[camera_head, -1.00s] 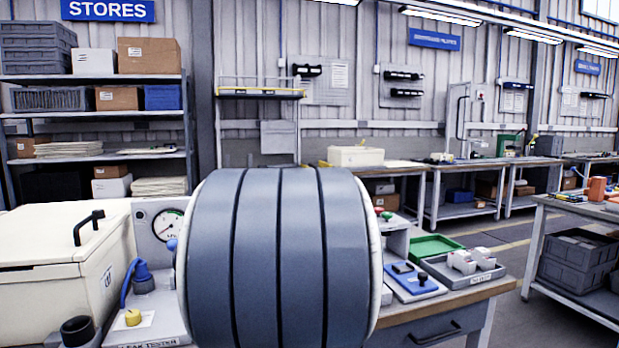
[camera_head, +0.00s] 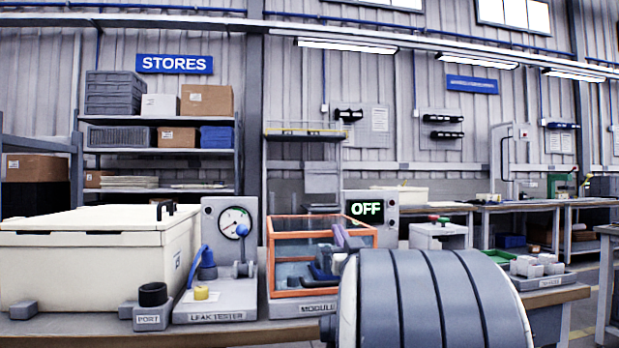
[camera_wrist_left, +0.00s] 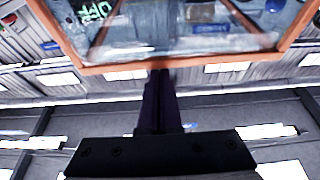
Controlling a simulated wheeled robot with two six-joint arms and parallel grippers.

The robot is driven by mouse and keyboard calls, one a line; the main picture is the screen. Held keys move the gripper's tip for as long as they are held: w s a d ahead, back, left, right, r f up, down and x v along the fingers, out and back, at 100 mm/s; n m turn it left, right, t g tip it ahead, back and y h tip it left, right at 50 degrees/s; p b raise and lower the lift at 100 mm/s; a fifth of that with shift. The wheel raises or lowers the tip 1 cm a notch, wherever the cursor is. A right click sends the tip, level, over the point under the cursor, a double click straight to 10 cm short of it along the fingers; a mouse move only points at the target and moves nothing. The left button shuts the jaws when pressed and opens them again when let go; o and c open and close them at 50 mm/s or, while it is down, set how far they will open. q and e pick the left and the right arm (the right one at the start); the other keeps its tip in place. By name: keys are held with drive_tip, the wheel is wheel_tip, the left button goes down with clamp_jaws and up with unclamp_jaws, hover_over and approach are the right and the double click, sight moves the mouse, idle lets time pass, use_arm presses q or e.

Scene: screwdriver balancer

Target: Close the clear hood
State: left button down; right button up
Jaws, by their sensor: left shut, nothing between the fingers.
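The clear hood (camera_head: 290,243) has an orange frame and see-through panels. It stands over the module base (camera_head: 303,308) on the bench. I cannot tell from this angle how far it is open. My left gripper (camera_head: 341,232) is shut and empty at the hood's right side, overlapping its upper orange bar. In the left wrist view, the closed dark fingers (camera_wrist_left: 160,75) point at an orange bar of the hood frame (camera_wrist_left: 180,61), at or very near it. Contact is unclear. My big grey arm link hides the bench right of the hood. My right gripper is not in view.
Left of the hood stand the leak tester (camera_head: 215,308) with a gauge and lever, the black port (camera_head: 152,295) and a large cream box (camera_head: 95,260). A display reading OFF (camera_head: 366,211) stands behind the hood's right side.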

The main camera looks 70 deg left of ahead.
use_arm(q)
drive_tip(key=shift+s+f, duration=0.1)
drive_tip(key=shift+s, duration=0.05)
idle(0.4)
wheel_tip(320, 180, up, 5)
drive_tip(key=p, duration=0.4)
drive_tip(key=v, duration=1)
drive_tip(key=shift+f+b, duration=0.35)
drive_tip(key=shift+f, duration=0.1)
